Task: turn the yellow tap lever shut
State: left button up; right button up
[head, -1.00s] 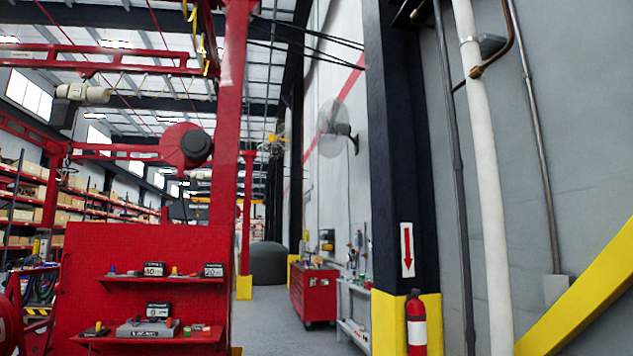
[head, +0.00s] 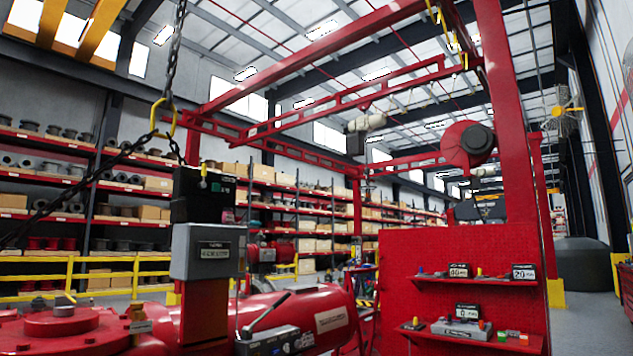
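No tap lever that I can surely tell as the yellow one shows in the head view. A small yellowish piece (head: 65,298) sits on top of the red round-flanged machine body (head: 62,325) at the lower left; it is too small to tell what it is. A grey slanted handle (head: 266,313) rises beside a red horizontal cylinder (head: 325,313) right of it. Neither of my grippers is in view.
A grey box (head: 208,251) on a post stands between the red body and the cylinder. A chain with a yellow hook (head: 163,118) hangs at the left. A red pegboard (head: 462,275) with small shelves stands at the right. Yellow railing (head: 135,272) runs behind.

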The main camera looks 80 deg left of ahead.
aim_at(202, 185)
jog(key=u, duration=1.7)
